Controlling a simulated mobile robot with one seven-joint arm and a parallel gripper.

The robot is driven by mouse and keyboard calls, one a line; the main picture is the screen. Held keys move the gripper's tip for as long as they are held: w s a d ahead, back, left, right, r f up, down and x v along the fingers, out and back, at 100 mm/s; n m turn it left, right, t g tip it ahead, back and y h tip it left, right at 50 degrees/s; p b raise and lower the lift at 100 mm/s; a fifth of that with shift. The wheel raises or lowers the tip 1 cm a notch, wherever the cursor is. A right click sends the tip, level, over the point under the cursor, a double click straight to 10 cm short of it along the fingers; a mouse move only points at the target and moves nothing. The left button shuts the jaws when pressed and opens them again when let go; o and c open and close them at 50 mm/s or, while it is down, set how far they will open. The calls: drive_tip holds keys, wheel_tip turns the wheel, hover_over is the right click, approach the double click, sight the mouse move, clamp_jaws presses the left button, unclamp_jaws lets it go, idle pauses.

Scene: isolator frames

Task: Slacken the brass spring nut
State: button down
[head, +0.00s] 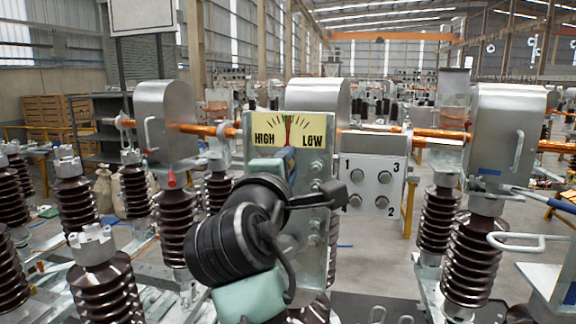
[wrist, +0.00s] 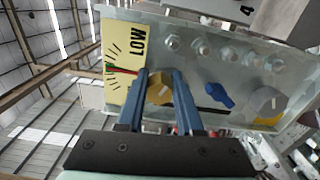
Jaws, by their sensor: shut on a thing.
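The brass spring nut (wrist: 159,88) shows in the wrist view as a yellow, faceted nut on a grey metal plate (wrist: 225,62). My gripper (wrist: 160,78) has its two blue fingers on either side of the nut and is shut on it. In the head view my gripper's blue finger (head: 289,160) shows just below the gauge, and my arm hides the nut. The yellow gauge (head: 265,127) reads HIGH at left and LOW at right. Its red needle points nearly straight up, close to a green mark. The gauge (wrist: 115,45) stands beside the nut in the wrist view.
A blue knob (wrist: 220,95) and a round grey knob (wrist: 267,103) sit beside my gripper on the plate, with several bolts along it. A panel numbered 1 to 4 (head: 372,180) stands to the right. Brown ribbed insulators (head: 175,222) stand on both sides.

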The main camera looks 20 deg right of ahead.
drive_tip(key=c, duration=0.6)
unclamp_jaws()
drive_tip(key=shift+o, duration=0.2)
drive_tip(key=b+v, duration=0.6)
drive_tip(key=v, duration=0.7)
